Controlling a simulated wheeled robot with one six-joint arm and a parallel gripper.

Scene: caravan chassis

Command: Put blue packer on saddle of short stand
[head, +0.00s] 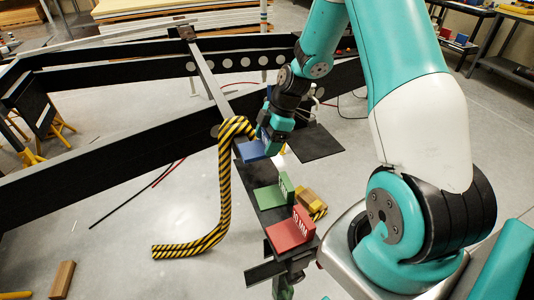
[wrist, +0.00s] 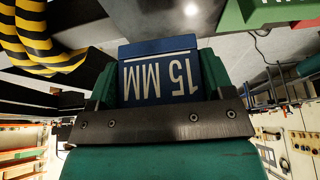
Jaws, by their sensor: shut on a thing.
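My gripper (head: 270,140) is shut on the blue packer (head: 252,151), which shows at the far end of the narrow dark shelf (head: 262,170). I cannot tell whether the packer touches the shelf. In the wrist view the blue packer (wrist: 160,72) sits between the two green fingers, with its white "15 MM" lettering upside down. The short stand and its saddle are not clearly identifiable. A yellow-legged stand (head: 60,130) shows at the left, beneath the dark chassis.
A green packer (head: 268,196) and a red packer (head: 290,232) are on the shelf nearer to me. A striped yellow-black tube (head: 224,190) runs close on the left. Dark chassis beams (head: 110,155) cross beyond it. A wooden block (head: 62,280) lies on the open floor.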

